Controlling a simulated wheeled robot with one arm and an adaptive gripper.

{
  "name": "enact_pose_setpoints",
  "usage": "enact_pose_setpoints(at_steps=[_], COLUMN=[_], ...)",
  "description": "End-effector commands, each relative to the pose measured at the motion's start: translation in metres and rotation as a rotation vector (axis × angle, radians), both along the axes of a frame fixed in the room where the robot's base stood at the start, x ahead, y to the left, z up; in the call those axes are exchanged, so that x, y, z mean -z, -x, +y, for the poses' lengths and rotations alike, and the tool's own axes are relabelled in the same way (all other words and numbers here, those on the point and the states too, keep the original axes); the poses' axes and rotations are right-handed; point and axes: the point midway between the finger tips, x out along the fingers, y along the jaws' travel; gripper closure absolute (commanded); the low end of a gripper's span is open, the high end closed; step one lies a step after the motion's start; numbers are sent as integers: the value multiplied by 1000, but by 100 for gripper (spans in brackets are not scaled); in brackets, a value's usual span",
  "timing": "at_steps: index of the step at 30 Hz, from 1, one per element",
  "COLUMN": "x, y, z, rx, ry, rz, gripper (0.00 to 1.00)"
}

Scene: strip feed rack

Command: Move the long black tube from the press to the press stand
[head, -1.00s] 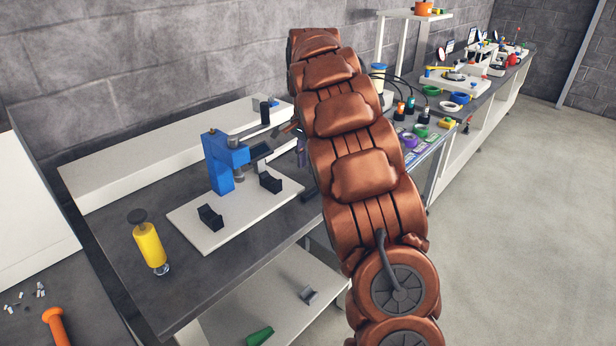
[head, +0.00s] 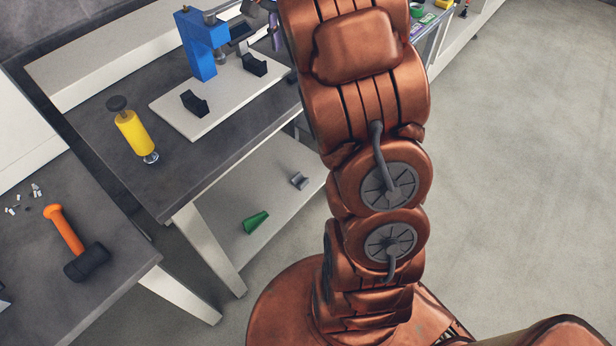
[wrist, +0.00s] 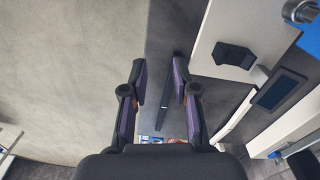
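A long black bar-like thing (wrist: 169,92), which looks like the tube, shows between my fingers in the wrist view. It lies along the dark bench top beside the white board, apart from the pads as far as I can tell. My gripper (wrist: 159,76) is open, with purple pads, and points down over the bench edge. The blue press (head: 202,48) stands on the white board (head: 177,122). Two black notched blocks, one in front (head: 195,103) and one to the right (head: 255,65), sit on this board; the right one also shows in the wrist view (wrist: 234,54).
An orange-handled mallet (head: 72,236) lies on the left table. A green piece (head: 256,222) and a grey piece (head: 299,180) lie on the lower shelf. Floor at right is clear.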

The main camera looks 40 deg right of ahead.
Motion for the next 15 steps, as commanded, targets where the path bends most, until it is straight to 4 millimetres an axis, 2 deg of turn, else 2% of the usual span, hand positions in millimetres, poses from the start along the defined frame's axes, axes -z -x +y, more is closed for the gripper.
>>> enact_pose_setpoints(at_steps=[1, 6, 11, 15], x=[-1, -1, 6, 16], y=[13, 55, 97, 139], z=[12, 48, 79, 106], rx=[-37, -177, -322, -458], ry=[-2, -11, -24, -42], rz=[6, 23, 38, 56], gripper=[71, 71, 71, 71])
